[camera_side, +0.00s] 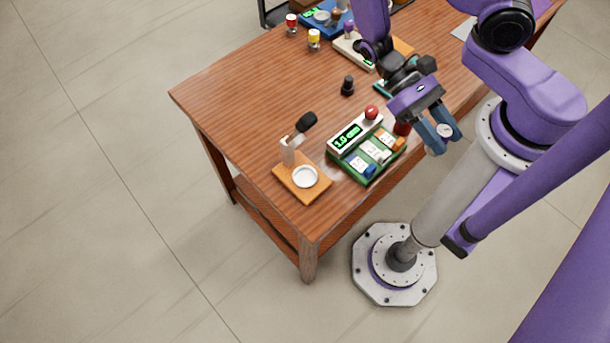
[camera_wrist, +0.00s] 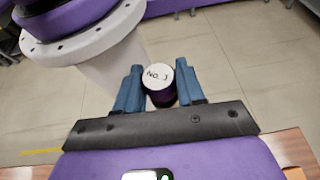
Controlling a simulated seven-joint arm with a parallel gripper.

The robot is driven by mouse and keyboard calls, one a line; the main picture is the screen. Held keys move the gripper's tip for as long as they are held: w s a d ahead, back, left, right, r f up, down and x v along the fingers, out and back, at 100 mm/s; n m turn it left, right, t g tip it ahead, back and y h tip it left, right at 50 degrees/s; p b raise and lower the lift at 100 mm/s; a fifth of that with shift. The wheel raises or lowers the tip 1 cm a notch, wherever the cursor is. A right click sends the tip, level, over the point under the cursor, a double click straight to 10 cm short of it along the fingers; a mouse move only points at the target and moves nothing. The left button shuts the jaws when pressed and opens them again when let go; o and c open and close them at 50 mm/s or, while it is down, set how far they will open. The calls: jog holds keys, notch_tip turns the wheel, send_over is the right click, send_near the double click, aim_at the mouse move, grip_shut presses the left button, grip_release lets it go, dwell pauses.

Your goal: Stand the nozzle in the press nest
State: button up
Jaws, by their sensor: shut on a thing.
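My gripper (camera_side: 442,134) is off the table's right edge, beside the column. It is shut on a short cylinder with a round white face marked "No. 1" (camera_wrist: 160,73) and a dark purple side. The white face also shows between the blue fingers in the side view (camera_side: 445,130). A small black stepped piece (camera_side: 348,85) stands upright on the table; I cannot tell for sure which of these is the nozzle. The press looks to be the orange base (camera_side: 290,182) with a white post and black-handled lever (camera_side: 306,122). Its white ring nest (camera_side: 305,177) looks empty.
A green tray with small coloured blocks (camera_side: 367,157) and a display reading about 1.0 (camera_side: 348,137) sit right of the press. A red ball (camera_side: 371,112) and a dark red piece (camera_side: 402,128) are close by. Red (camera_side: 291,24) and yellow (camera_side: 313,39) jars stand farther back. The left tabletop is clear.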

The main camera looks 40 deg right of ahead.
jog(key=w+a+f+m+t+y, duration=0.3)
jog(key=w+a+m+t+y, duration=0.1)
jog(key=w+a+m, duration=0.1)
jog(key=w+a+f+m+t+y, duration=0.3)
jog(key=w+a+m+t+y, duration=0.1)
jog(key=w+a+m, duration=0.1)
jog(key=w+a+f+m+t+y, duration=0.3)
jog(key=w+a+m, duration=0.3)
jog(key=a, duration=0.2)
jog(key=shift+w+f+t+y, duration=0.35)
jog(key=shift+t+y, duration=0.15)
jog(key=shift+y, duration=0.3)
jog(key=shift+w+f, duration=0.1)
jog(key=shift+w, duration=0.1)
jog(key=shift+w+f+m, duration=0.1)
jog(key=shift+f+m, duration=0.15)
jog(key=shift+m, duration=0.05)
jog(key=shift+f, duration=1.25)
jog(key=shift+f, duration=0.15)
jog(key=o, duration=0.8)
